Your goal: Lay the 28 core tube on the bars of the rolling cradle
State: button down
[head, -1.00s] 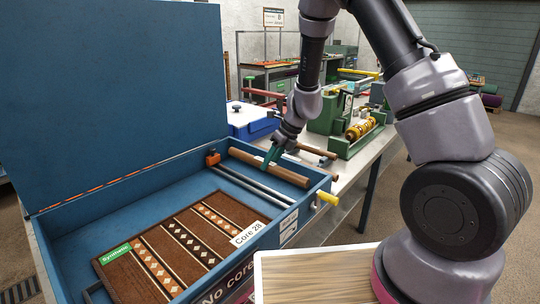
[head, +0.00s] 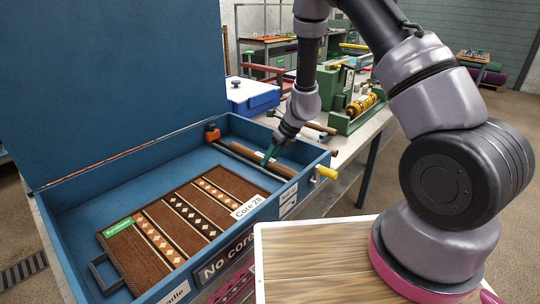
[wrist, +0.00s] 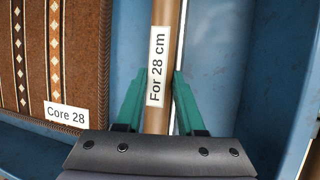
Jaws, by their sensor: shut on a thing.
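The 28 core tube (head: 287,164) is a brown tube inside the blue box. In the wrist view its white label reads "For 28 cm" (wrist: 157,65). My gripper (head: 267,158) is shut on it, with a green finger on each side, as the wrist view (wrist: 158,85) also shows. The rolling cradle's metal bars (head: 240,163) run along the tube, with an orange end block (head: 212,135) and a yellow knob (head: 327,172). The tube is over or very close to the bars and hides part of them. I cannot tell whether it touches them.
A patterned brown rug (head: 180,228) labelled "Core 28" and "Synthetic" lies in the box (head: 75,220). The tall box lid (head: 110,90) stands open at the back left. A workbench with a green machine (head: 335,95) and a blue-white case (head: 252,95) is behind the box.

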jog(key=shift+s+d+f, duration=0.1)
jog(key=shift+s+f, duration=0.1)
jog(key=shift+f, duration=0.2)
jog(key=shift+c, duration=2.2)
grip_release()
jog(key=v, duration=1)
jog(key=shift+w+r, duration=0.15)
jog(key=shift+r, duration=0.25)
jog(key=s+d+r+n+t, duration=0.1)
jog(key=s+d+r+n, duration=0.2)
jog(key=r, duration=0.5)
jog(key=s+r+n, duration=0.2)
jog(key=r+n, duration=0.3)
jog(key=r, duration=0.2)
jog(key=s+d+r+n+t, duration=0.1)
jog(key=s+d+r+n, duration=0.2)
jog(key=r, duration=0.5)
jog(key=s+d+r+n+t+h, duration=0.1)
jog(key=s+d+r+n+t, duration=0.1)
jog(key=s+d+r+n, duration=0.2)
jog(key=s+d+r+n+t+h, duration=0.2)
jog(key=s+d+r+n, duration=0.2)
jog(key=s+r+n, duration=0.2)
jog(key=s+n, duration=0.2)
jog(key=s, duration=0.2)
jog(key=shift+s+n, duration=0.3)
